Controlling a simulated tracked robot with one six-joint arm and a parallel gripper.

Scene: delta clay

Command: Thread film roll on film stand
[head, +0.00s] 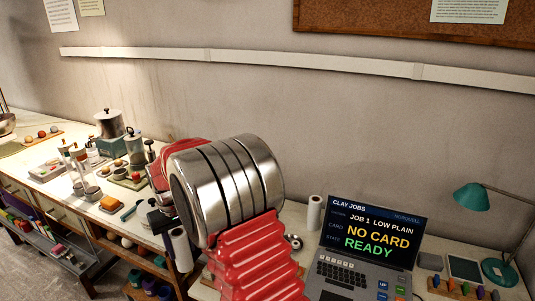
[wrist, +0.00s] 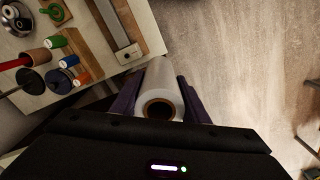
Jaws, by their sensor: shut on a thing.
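The film roll (wrist: 165,85) is a whitish cylinder with an orange-brown ring around a dark core hole, its end facing the wrist camera. My gripper (wrist: 158,92) is shut on it, with a dark purple finger on each side. In the head view a white roll (head: 180,249) hangs upright at the table's front edge beside a dark part, partly behind my arm; it looks like the held one. I cannot identify the film stand for certain.
Open floor (wrist: 235,60) is at right. Another white roll (head: 314,213) stands by the laptop (head: 370,245).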

